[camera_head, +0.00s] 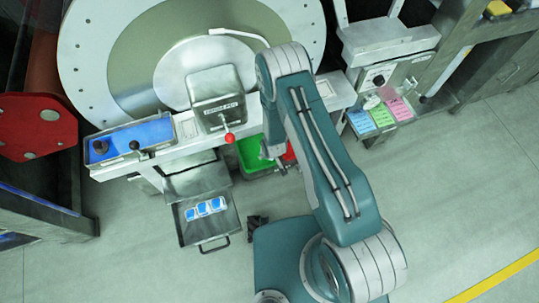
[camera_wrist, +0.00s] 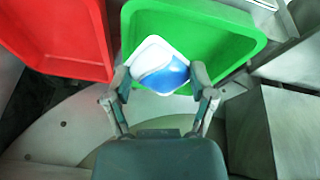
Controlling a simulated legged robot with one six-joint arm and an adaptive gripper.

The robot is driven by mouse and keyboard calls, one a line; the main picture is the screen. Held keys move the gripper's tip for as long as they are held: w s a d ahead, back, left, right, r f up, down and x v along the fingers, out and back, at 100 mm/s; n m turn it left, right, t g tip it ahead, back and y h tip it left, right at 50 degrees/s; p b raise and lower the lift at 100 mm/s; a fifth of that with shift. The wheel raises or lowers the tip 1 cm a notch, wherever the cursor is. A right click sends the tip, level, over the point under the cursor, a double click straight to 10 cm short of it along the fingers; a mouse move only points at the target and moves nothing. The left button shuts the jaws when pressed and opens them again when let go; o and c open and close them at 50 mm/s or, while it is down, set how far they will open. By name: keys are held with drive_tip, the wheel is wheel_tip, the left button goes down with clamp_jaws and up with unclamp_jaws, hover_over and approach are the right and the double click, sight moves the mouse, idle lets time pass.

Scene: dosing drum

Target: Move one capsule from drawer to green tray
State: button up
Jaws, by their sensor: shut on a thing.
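The green tray (camera_wrist: 225,55) fills the upper middle of the wrist view. My gripper (camera_wrist: 160,78) has one finger on each side of a white and blue capsule (camera_wrist: 158,66) and is shut on it. The capsule appears over the near part of the green tray; its height above the floor of the tray is hard to tell. In the head view the green tray (camera_head: 250,152) is partly hidden by my arm, and the held capsule is not visible. The open drawer (camera_head: 222,226) holds a short row of white and blue capsules (camera_head: 205,208).
A red tray (camera_wrist: 55,35) lies left of the green tray in the wrist view. A lever with a red knob (camera_head: 230,138) stands out from the machine by the green tray. A blue panel (camera_head: 130,140) is at left. Open floor lies below the drawer.

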drive_tip(key=shift+w+f, duration=0.2)
drive_tip(key=shift+f, duration=0.1)
drive_tip(key=o, duration=0.5)
drive_tip(key=shift+r, duration=0.1)
drive_tip(key=v, duration=1.1)
drive_tip(key=shift+s+a+r, duration=0.1)
drive_tip(key=shift+s+r, duration=0.05)
drive_tip(key=shift+r, duration=0.2)
